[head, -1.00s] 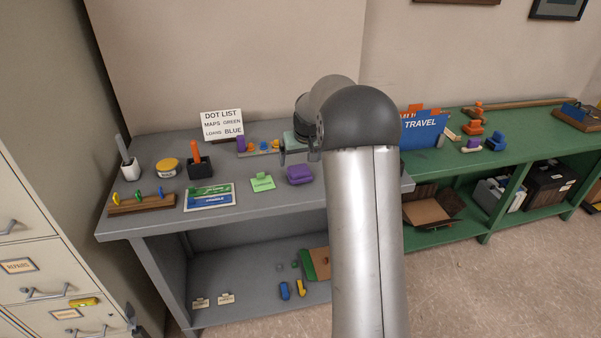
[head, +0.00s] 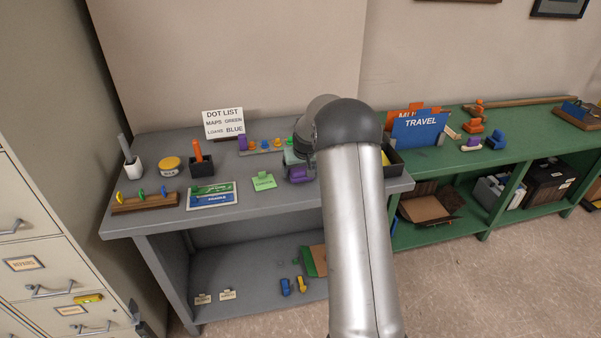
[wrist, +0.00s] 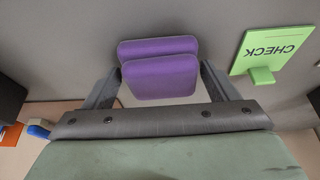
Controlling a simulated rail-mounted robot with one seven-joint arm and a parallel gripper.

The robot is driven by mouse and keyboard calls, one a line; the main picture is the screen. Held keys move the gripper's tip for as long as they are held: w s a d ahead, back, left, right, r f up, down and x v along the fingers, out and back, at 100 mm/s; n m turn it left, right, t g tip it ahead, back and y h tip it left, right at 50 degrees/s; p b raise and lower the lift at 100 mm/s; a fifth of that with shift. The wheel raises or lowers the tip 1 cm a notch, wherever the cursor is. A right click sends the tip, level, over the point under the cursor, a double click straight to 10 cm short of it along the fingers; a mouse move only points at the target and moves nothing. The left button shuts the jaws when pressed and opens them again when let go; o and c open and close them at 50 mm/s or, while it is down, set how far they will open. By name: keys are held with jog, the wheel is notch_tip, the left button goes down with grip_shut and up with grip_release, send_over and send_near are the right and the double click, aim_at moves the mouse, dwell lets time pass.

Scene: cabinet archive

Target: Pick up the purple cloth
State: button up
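The purple cloth (head: 298,175) lies folded on the grey table's top, partly hidden behind my arm in the head view. In the wrist view the cloth (wrist: 160,74) shows as two stacked purple layers. My gripper (wrist: 162,68) is open, with one finger on each side of the cloth. A gap shows between the cloth and the gripper's palm. In the head view my gripper (head: 297,167) is at the cloth, mostly hidden by my wrist. I cannot tell whether the fingers touch the cloth.
A green card stand (head: 264,182) is just left of the cloth; it also shows in the wrist view (wrist: 272,48). A row of coloured pegs (head: 263,146) stands behind. A black tray (head: 394,164) is right of my arm. A green-and-blue sheet (head: 211,195) lies farther left.

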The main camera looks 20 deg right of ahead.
jog(key=c, duration=0.6)
jog(key=shift+r, duration=0.5)
notch_tip(320, 180, up, 2)
jog(key=shift+r, duration=0.25)
jog(key=s+r+b, duration=0.2)
jog(key=s+r, duration=0.2)
jog(key=s, duration=0.3)
jog(key=s+a+r+b, duration=0.1)
jog(key=s+r, duration=0.4)
jog(key=s, duration=0.2)
jog(key=shift+a+r+b, duration=0.25)
jog(key=shift+a+b, duration=0.05)
jog(key=shift+b, duration=0.05)
